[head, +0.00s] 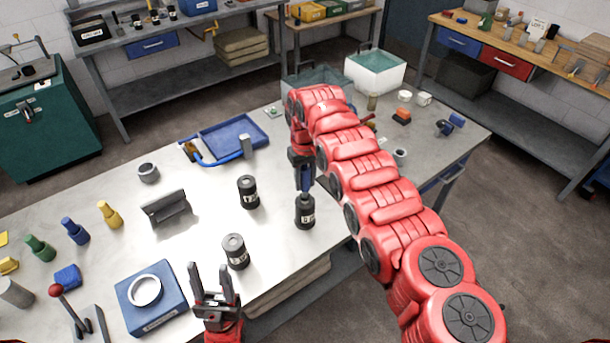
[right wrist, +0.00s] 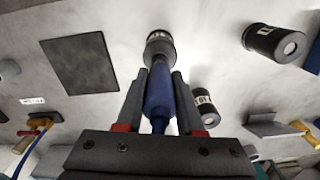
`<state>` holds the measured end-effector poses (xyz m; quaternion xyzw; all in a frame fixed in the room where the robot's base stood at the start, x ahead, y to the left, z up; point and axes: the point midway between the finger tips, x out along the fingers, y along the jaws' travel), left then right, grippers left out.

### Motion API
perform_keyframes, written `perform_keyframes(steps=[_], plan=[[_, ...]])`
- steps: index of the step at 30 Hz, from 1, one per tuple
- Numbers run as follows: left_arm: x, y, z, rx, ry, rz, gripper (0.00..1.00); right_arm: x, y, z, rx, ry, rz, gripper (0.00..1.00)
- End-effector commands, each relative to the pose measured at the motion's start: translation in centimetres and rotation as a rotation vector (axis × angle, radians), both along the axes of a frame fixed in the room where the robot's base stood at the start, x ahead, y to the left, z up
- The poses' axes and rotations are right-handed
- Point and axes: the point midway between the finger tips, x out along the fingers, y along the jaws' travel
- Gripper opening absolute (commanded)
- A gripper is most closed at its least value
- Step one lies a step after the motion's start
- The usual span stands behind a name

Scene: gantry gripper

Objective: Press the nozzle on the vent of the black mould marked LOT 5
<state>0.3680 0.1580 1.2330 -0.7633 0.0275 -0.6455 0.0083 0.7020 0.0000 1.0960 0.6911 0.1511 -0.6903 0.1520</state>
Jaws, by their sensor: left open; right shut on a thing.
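Three black moulds with grey tops stand on the steel table: one in the middle (head: 248,192), one nearer the front (head: 236,251), and one under my right gripper (head: 305,213). Their labels are too small to read surely. My right gripper (head: 303,165) is shut on a blue nozzle (head: 306,181), which points down at the top of the right-hand mould. In the right wrist view the nozzle (right wrist: 158,95) meets that mould's top (right wrist: 160,48); I cannot tell whether it presses. My left gripper (head: 213,272) is open and empty at the front edge.
A blue tray (head: 235,137) with a blue-handled tool (head: 215,160) lies behind. A dark bracket (head: 166,208), a grey ring (head: 148,172) and a blue block with a white ring (head: 150,300) are to the left. Several coloured bottles stand at far left.

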Motion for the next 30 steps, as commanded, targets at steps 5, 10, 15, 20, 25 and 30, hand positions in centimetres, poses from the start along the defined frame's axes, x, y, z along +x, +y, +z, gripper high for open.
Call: perform_keyframes(steps=[5,10,15,20,25,30], plan=[[0.00,0.00,0.02,0.000,0.000,0.000,0.50,0.01,0.00,0.03,0.000,-0.001,0.000,0.00],[0.00,0.00,0.01,0.000,0.000,0.000,0.50,0.01,0.00,0.03,0.000,0.000,0.000,0.00],[0.00,0.00,0.01,0.000,0.000,0.000,0.50,0.00,0.00,0.02,0.000,0.000,0.000,0.00],[0.00,-0.01,-0.07,0.000,0.000,0.000,0.50,0.00,0.00,-0.07,0.000,0.000,0.000,0.00],[0.00,0.00,-0.23,0.000,0.000,0.000,0.50,0.00,0.00,-0.29,0.000,0.000,0.000,0.00],[0.00,0.00,-0.40,0.000,0.000,0.000,0.50,0.00,0.00,-0.49,0.000,0.000,0.000,0.00]])
